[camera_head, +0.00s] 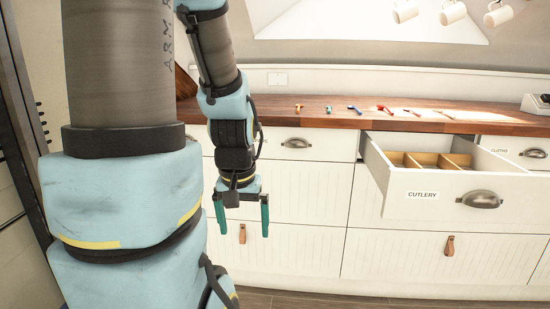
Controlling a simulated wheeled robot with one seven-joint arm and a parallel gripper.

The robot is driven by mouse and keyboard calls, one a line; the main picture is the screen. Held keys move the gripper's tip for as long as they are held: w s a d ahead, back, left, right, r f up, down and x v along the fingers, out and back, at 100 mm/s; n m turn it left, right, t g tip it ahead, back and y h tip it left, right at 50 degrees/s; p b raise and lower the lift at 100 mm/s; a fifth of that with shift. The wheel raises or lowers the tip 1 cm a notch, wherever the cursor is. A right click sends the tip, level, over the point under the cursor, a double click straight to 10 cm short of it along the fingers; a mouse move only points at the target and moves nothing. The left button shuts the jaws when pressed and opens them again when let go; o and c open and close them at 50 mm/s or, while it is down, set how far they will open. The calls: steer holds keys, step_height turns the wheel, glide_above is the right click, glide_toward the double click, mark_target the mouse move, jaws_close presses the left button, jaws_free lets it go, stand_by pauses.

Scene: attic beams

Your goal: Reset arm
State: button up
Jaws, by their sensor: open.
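My gripper (243,216) hangs at the end of my blue and grey arm, pointing down, left of the picture's middle. Its two green fingers are wide apart, and nothing shows between them. It is in front of the white drawer fronts, below the countertop's level and to the left of the open cutlery drawer (395,205). My upper arm fills much of the left side of the view and hides what is behind it.
The cutlery drawer juts out and has wooden dividers (426,160). Several small coloured utensils lie on the wooden countertop (270,116). White mugs (453,12) hang at the top right. A strip of dark floor (330,301) shows below.

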step_height(320, 180, down, 4)
steer(key=b, duration=0.3)
step_height(320, 180, up, 22)
steer(key=p, duration=2.1)
steer(key=shift+s+p, duration=0.15)
steer(key=shift+p, duration=0.25)
